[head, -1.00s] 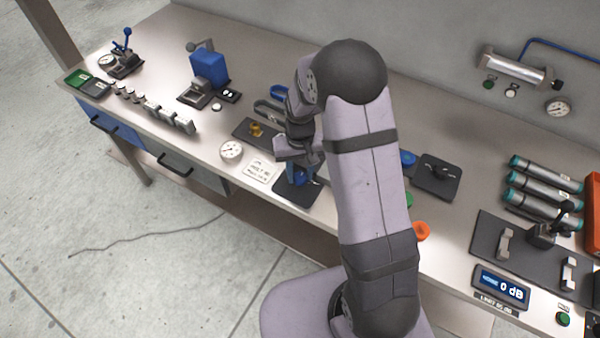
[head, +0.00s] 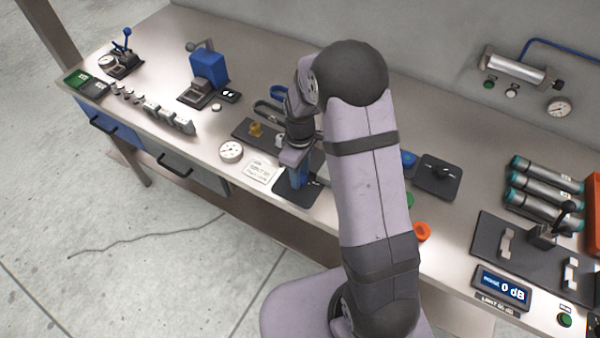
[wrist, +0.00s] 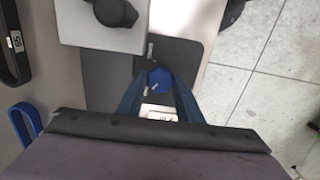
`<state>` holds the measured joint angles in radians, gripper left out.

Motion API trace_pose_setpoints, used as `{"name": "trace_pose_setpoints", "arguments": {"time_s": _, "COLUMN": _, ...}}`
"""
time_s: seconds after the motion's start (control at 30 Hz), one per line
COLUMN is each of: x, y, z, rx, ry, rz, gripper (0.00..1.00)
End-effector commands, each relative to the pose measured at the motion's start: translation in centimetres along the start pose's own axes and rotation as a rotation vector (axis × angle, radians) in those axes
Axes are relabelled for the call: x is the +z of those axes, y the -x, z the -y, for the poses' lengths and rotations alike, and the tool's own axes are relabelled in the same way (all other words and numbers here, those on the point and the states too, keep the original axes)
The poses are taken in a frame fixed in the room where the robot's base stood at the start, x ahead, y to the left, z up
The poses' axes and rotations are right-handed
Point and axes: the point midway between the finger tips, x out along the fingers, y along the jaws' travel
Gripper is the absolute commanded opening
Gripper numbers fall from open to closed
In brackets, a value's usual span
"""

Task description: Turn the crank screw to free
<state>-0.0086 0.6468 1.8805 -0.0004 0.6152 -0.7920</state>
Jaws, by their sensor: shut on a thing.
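The crank screw (wrist: 159,78) shows in the wrist view as a small blue head between my fingertips, with a short metallic bar (wrist: 150,50) beyond it. It stands over a dark plate (head: 290,193) near the bench's front edge. My gripper (wrist: 160,82) points down with its two blue fingers closed on the screw head; it also shows in the head view (head: 299,179). The fingers and my wrist hide most of the screw in the head view, so its turn angle cannot be read.
A white printed card (head: 260,168) and a round dial (head: 231,152) lie left of the plate. A dark base with a brass fitting (head: 255,129) is behind.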

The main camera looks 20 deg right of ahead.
Motion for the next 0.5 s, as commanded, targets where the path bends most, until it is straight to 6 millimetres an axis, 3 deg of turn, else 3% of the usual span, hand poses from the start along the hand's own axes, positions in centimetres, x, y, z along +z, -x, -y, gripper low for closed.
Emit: {"name": "trace_pose_setpoints", "arguments": {"time_s": 0.5, "x": -0.17, "y": 0.16, "z": -0.13, "rx": 0.004, "ry": 0.132, "rz": -0.004, "gripper": 0.1}}
